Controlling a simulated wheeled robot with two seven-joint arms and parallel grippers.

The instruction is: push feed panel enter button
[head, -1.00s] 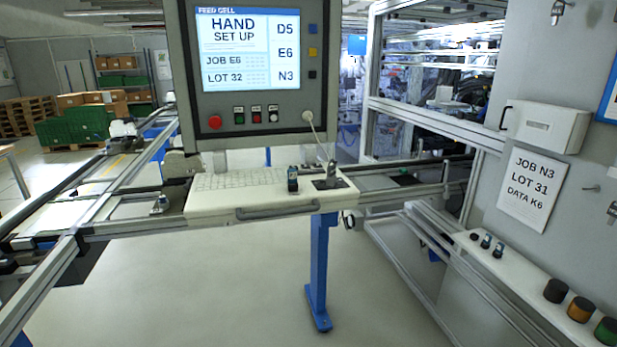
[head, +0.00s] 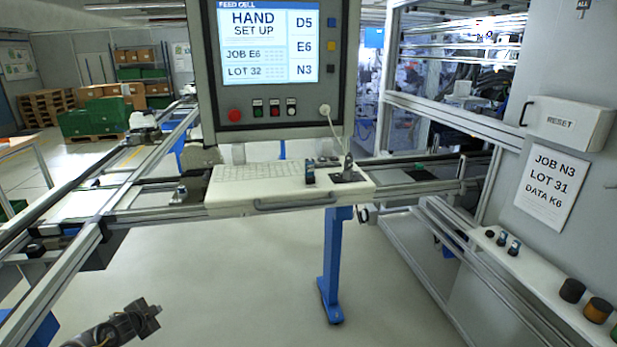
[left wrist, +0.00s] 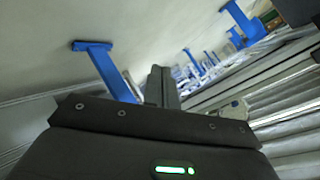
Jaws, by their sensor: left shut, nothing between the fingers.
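The feed panel (head: 345,60) hangs upright at the top centre of the head view, with a lit screen (head: 268,45) reading "HAND SET UP", JOB E6, LOT 32. Right of the screen are a blue, a yellow and a black key beside D5, E6 and N3. Below it are a red round button (head: 234,116) and several small labelled buttons (head: 274,110); their labels are too small to read. My left gripper (head: 150,313) is low at the left, over the floor, shut and empty, well apart from the panel. Its fingers (left wrist: 162,85) also show in the left wrist view.
A shelf with a keyboard (head: 255,172) and two small switches juts out below the panel, on a blue post (head: 333,270). Rails (head: 75,250) run at the left. A grey cabinet with a RESET box (head: 568,125) stands at the right. Floor is clear in front.

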